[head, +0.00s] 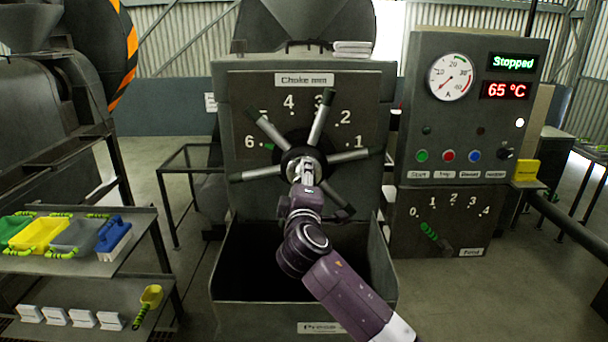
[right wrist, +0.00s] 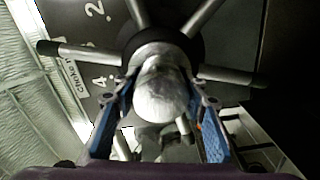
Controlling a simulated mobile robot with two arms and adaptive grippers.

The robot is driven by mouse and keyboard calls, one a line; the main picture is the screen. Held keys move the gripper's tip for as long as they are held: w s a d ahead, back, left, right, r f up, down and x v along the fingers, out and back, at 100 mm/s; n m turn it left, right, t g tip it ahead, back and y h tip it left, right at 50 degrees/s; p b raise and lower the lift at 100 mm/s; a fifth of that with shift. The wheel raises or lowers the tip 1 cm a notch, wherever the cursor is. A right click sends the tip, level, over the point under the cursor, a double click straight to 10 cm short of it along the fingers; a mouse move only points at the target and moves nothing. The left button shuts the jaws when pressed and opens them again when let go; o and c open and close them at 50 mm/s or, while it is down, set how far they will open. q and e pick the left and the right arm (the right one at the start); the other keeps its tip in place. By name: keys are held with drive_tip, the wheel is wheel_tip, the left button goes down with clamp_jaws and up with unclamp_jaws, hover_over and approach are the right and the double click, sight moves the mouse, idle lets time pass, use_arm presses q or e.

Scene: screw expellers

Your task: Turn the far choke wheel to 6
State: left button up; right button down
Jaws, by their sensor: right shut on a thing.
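The choke wheel (head: 289,160) is a dark hub disc with several grey spokes with black tips, on the machine front under the "Choke mm" label (head: 304,79). Numbers from 1 at right to 6 at left arc around it. A small green mark (head: 268,147) shows beside the 6. My right gripper (head: 308,172) is at the wheel's centre. In the right wrist view its blue-padded fingers (right wrist: 162,112) are on both sides of the silver hub (right wrist: 160,85), closed on it. The gripper and arm hide part of the wheel's lower side. My left gripper is not in view.
A control panel (head: 474,110) at right reads "Stopped" and "65 °C". Below it is a feed dial with a green-handled lever (head: 436,238). An open bin (head: 305,295) lies under the wheel.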

drive_tip(key=shift+n, duration=0.4)
drive_tip(key=c, duration=1.2)
unclamp_jaws()
drive_tip(key=s, duration=1.2)
